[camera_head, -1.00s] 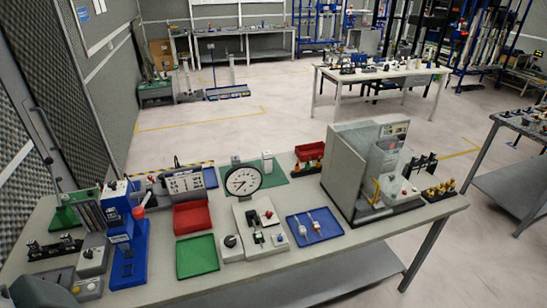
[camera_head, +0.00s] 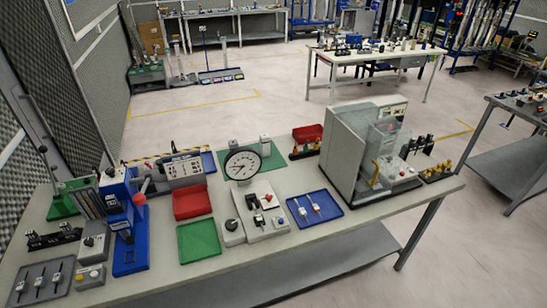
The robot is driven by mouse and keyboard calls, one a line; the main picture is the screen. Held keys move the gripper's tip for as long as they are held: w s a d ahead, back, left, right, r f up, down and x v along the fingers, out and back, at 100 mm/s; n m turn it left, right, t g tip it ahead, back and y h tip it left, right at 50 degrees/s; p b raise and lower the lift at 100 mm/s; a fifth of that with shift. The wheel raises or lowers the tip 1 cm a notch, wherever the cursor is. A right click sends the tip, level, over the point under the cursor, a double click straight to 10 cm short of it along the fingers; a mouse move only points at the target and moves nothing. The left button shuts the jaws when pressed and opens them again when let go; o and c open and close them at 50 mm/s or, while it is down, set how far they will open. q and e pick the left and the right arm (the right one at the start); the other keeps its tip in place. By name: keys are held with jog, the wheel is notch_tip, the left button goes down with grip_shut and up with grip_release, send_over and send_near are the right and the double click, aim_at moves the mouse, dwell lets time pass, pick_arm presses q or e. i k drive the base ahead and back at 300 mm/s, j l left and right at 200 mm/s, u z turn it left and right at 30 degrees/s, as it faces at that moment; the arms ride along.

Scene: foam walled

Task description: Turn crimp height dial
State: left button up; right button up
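A round white gauge with a black rim and pointer (camera_head: 242,164) stands upright at the middle of the workbench (camera_head: 150,282). In front of it is a small grey box with a dark round knob (camera_head: 231,226). Beside the box is a pale fixture with black and red parts (camera_head: 262,212). I cannot tell from the picture which of these is the crimp height dial; any markings are too small to read. A large grey machine with a clear guard (camera_head: 350,150) stands at the right. Neither of my grippers is in view.
A red bin (camera_head: 192,201), a green tray (camera_head: 199,241) and a blue tray with small tools (camera_head: 330,209) lie around the knob box. A blue press (camera_head: 128,240) and a dark grey tray (camera_head: 40,283) are at the left.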

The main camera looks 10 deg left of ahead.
aim_at(111, 171)
jog(key=u, duration=1.35)
